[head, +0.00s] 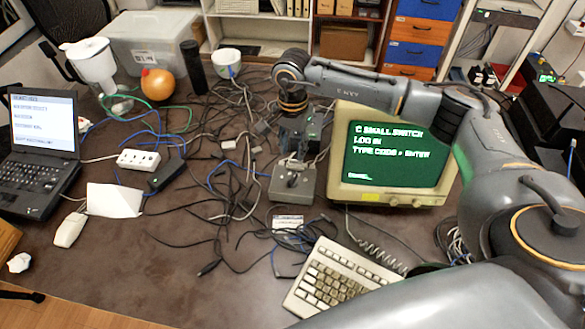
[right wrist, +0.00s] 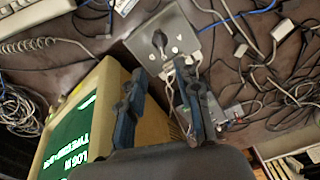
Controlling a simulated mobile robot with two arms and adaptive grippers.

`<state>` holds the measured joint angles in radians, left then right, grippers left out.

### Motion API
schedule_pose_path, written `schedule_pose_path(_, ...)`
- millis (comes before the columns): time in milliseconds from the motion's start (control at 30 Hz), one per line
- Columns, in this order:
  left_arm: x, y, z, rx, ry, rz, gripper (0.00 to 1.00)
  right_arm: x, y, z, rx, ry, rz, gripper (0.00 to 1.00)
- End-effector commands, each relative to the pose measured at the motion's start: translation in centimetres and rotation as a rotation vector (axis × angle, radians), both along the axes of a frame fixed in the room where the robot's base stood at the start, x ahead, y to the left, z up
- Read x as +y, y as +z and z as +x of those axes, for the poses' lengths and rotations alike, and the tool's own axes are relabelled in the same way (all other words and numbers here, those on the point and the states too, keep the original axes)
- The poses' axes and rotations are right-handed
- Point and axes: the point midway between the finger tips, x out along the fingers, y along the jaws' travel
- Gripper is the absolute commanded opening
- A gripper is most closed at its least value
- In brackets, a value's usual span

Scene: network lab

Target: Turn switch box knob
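The switch box (head: 283,193) is a small grey metal box lying on the cluttered table, left of the monitor. Its dark knob (head: 293,179) is on the top face. In the right wrist view the box (right wrist: 184,22) lies beyond my fingertips, with the black knob (right wrist: 161,41) roughly between them in the picture. My right gripper (right wrist: 159,72) is open and empty, its two blue-black fingers spread apart. In the head view my right gripper (head: 304,145) hangs just behind the box, apart from the knob. My left gripper is not in view.
A beige monitor (head: 340,190) with a green screen stands right of the box. A keyboard (head: 335,282) is in front. Tangled cables (head: 225,190) cover the table's middle. A laptop (head: 40,140), power strip (head: 138,159) and white mouse (head: 68,229) are at left. The front left is clearer.

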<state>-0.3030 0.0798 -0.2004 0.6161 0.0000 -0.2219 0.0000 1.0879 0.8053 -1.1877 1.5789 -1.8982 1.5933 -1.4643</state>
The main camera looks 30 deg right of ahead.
Motion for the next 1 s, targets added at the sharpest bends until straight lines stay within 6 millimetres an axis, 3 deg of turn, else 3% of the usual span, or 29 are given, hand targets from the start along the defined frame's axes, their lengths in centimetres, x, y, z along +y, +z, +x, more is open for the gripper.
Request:
schedule_pose_path(300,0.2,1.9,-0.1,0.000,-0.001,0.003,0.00,0.0,-6.7,-0.1,0.004,-0.001,-0.001,0.33)
schedule_pose_path(500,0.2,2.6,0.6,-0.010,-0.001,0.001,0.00,0.0,-10.0,-0.1,0.004,-0.001,0.000,0.33)
schedule_pose_path(700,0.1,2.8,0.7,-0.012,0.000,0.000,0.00,-0.1,-11.5,0.0,0.002,0.000,-0.001,0.33)
schedule_pose_path(1000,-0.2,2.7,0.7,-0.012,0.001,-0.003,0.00,-0.1,-11.7,0.0,0.001,0.000,-0.001,0.31)
